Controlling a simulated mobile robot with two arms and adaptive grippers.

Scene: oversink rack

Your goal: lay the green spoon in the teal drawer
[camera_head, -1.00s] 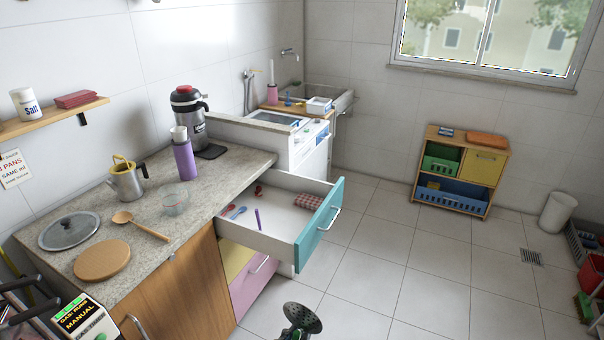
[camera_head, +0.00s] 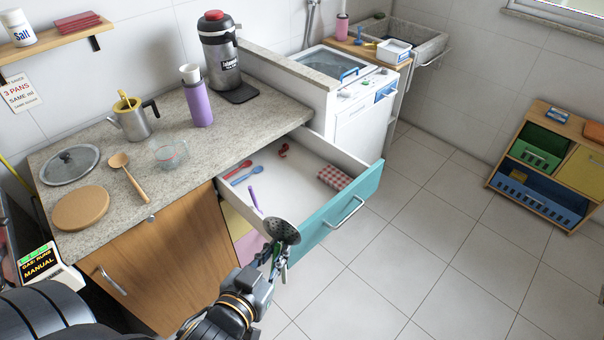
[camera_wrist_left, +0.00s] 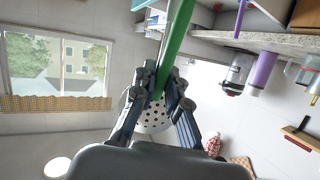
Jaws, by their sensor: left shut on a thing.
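My left gripper (camera_head: 273,262) is shut on the green spoon. In the left wrist view the gripper (camera_wrist_left: 160,85) has its fingers around the spoon's green handle (camera_wrist_left: 178,38). The spoon's round perforated head (camera_head: 282,230) shows dark in the head view, in front of the drawer's near side. Its height over the drawer is hard to tell. The teal drawer (camera_head: 350,207) is pulled out, with a white inside. In it lie a red spoon (camera_head: 238,169), a blue spoon (camera_head: 247,175), a purple utensil (camera_head: 254,198), a small red item (camera_head: 283,150) and a checked cloth (camera_head: 334,177). My right gripper is out of view.
The worktop (camera_head: 215,137) beside the drawer holds a purple bottle (camera_head: 198,103), a glass bowl (camera_head: 170,154), a wooden spoon (camera_head: 128,177) and a kettle (camera_head: 132,120). The middle of the drawer floor is mostly bare. Open tiled floor lies to the right.

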